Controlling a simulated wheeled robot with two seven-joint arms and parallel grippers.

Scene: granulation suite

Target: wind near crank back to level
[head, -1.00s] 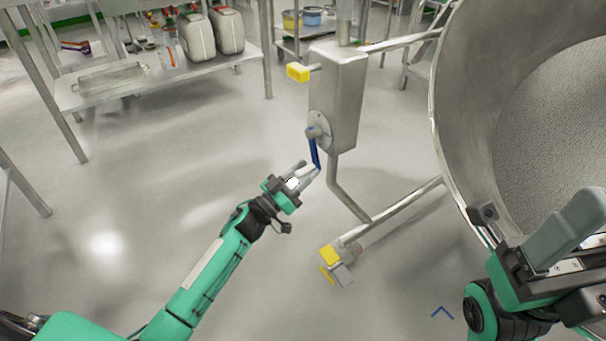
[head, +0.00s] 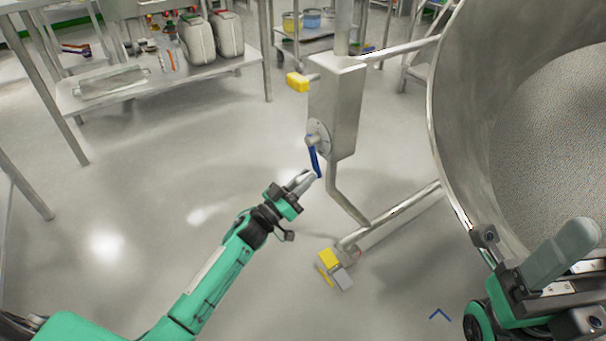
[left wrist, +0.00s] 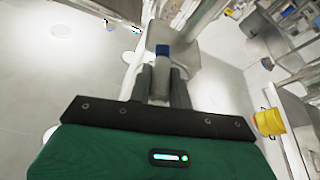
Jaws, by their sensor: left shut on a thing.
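The near crank is a blue arm (head: 313,157) on a round hub (head: 318,137) at the side of the grey steel gearbox (head: 338,103). The crank arm hangs down, tilted slightly to the right. My left gripper (head: 311,176) is shut on the crank's lower end, and its fingers hide most of the grip there. In the left wrist view, the fingers (left wrist: 161,86) close on a grey handle, with the blue crank end (left wrist: 162,51) just beyond. My right gripper (head: 560,262) is at the lower right by the bowl rim; I cannot tell its jaw state.
A large steel bowl (head: 437,120) with grainy contents fills the right side. A yellow handle (head: 297,82) sticks out from the gearbox. A steel shelf (head: 105,100) with two jugs is at back left. The left floor is clear.

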